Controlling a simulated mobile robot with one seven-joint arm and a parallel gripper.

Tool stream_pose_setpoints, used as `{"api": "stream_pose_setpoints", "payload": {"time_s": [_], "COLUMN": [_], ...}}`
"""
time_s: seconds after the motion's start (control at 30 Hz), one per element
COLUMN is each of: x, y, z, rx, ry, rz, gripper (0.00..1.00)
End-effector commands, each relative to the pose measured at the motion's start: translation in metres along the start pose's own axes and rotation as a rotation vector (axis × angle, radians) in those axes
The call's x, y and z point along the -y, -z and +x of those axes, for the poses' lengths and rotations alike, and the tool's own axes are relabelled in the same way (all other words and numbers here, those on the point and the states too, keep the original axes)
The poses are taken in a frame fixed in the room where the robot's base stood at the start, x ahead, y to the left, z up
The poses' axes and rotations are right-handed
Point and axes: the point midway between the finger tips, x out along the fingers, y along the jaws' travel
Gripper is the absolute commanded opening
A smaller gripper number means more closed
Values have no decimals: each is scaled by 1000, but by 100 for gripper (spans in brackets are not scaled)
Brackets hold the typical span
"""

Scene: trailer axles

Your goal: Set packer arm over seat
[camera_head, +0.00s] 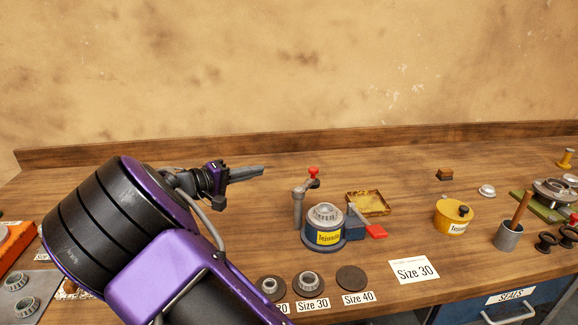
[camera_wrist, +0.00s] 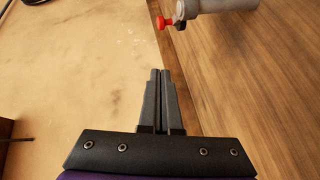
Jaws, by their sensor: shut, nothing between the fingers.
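The bearing packer (camera_head: 325,229) stands on the bench, a blue round body with a yellow label and a grey bearing seat on top holding a ribbed grey cone. Its packer arm (camera_head: 299,200) is a grey post with a short arm and a red knob (camera_head: 313,172), at the seat's back left. The red knob also shows at the top of the wrist view (camera_wrist: 164,22), with a dark tip beside it. My gripper (camera_head: 262,170) is shut and empty, above the bench to the left of the packer arm. Its closed fingers (camera_wrist: 158,72) point toward the knob, apart from it.
A red lever (camera_head: 376,231) sticks out at the packer's right. Behind it is a yellow tray (camera_head: 368,203). A yellow tin (camera_head: 453,216) and grey cup (camera_head: 508,235) stand to the right. Bearings and a disc (camera_head: 351,277) lie in front, with size cards.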

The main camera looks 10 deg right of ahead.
Motion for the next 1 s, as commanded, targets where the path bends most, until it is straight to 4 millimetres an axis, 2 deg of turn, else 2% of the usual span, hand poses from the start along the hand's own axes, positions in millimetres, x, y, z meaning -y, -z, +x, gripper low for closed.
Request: {"api": "stream_pose_setpoints", "payload": {"time_s": [0.17,0.57,0.77,1.0], "x": [8,8,6,4], "y": [-4,-4,-5,-6], "z": [-5,-1,28,80], "rx": [13,13,16,16], "ry": [-51,-52,-52,-52], "rz": [-79,-79,-78,-79], "gripper": [0,0,0,0]}}
